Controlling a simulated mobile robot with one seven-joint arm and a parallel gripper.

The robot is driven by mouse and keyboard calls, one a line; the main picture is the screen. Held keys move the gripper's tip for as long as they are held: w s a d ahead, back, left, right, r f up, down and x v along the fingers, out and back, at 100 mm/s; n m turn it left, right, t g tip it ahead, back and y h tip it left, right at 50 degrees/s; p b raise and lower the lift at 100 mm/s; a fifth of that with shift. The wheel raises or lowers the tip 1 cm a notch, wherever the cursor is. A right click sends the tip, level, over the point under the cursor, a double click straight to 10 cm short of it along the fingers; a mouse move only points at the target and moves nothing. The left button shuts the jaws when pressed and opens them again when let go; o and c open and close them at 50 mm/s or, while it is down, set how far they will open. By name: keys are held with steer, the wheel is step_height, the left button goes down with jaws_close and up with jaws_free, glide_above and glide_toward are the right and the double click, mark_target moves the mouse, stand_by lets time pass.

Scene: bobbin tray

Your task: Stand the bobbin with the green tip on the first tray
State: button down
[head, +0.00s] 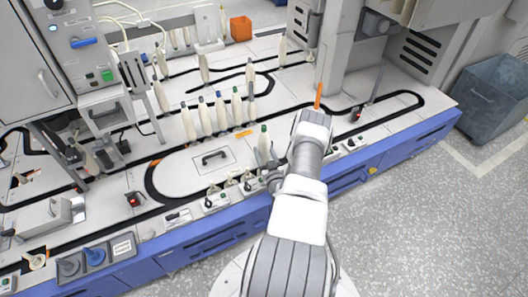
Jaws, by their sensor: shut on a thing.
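A cream bobbin with a dark green tip (264,147) stands roughly upright beside my wrist, at the front middle of the bench. My gripper (269,175) is at its lower part and is shut on it; the fingers are small and partly hidden by my arm. Several small trays with pale pegs sit along the front edge just left of the gripper, among them one tray (214,199) farther left and another (247,182) near the bobbin's foot. I cannot tell whether the bobbin's foot touches anything.
A row of bobbins (204,118) with dark or coloured tips stands behind on the bench. An oval black track (152,185) surrounds a white plate with a handle (213,157). An orange upright rod (318,95) stands behind my arm. A grey bin (490,100) stands at right.

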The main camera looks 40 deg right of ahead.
steer(key=shift+f, duration=0.6)
steer(key=shift+c, duration=2.3)
jaws_free()
steer(key=shift+s+a, duration=0.1)
steer(key=p+v, duration=0.3)
steer(key=v, duration=0.7)
steer(key=shift+s+a+p, duration=0.15)
steer(key=shift+s+p, duration=0.2)
